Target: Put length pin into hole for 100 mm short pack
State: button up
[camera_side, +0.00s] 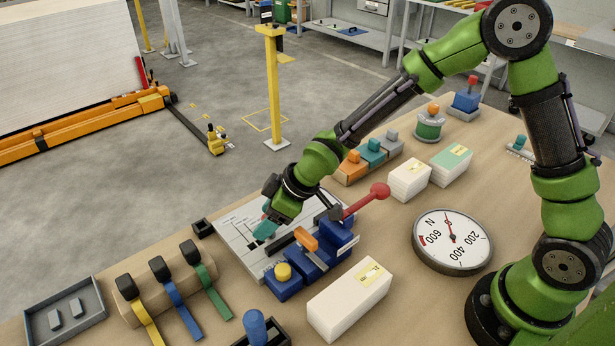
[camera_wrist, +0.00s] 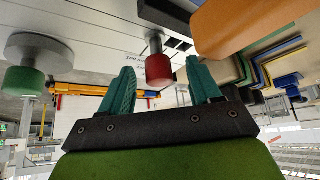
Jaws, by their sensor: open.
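A red-headed pin (camera_wrist: 158,70) with a grey shaft shows in the wrist view, between the fingers of my gripper (camera_wrist: 160,82) in the picture. I cannot tell whether the fingers touch it. In the side view my gripper (camera_side: 266,230), with teal fingers, is low over a white board (camera_side: 232,225) with printed lines. The pin is hidden there. In the wrist view the white board (camera_wrist: 95,25) carries small print beside the pin and dark square marks (camera_wrist: 180,43). I cannot make out which hole the pin is at. My gripper is open.
A blue fixture (camera_side: 310,268) with an orange block, yellow button and red-knobbed lever (camera_side: 368,198) stands close right of my gripper. A green knob (camera_wrist: 25,80) shows in the wrist view. White packs (camera_side: 348,300), a dial (camera_side: 452,241), strap rack (camera_side: 165,290) and grey tray (camera_side: 65,312) surround the board.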

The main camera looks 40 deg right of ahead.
jog(key=v, duration=1.5)
jog(key=shift+a, duration=0.1)
jog(key=s+d+m+h, duration=0.3)
jog(key=s+d+m, duration=0.2)
jog(key=d+m, duration=0.3)
jog(key=s+d+r+m+t, duration=0.2)
jog(key=s+d+r+m, duration=0.2)
jog(key=s+r, duration=0.3)
jog(key=shift+s+d+y, duration=0.3)
jog(key=shift+s+d, duration=0.1)
jog(key=shift+s, duration=0.7)
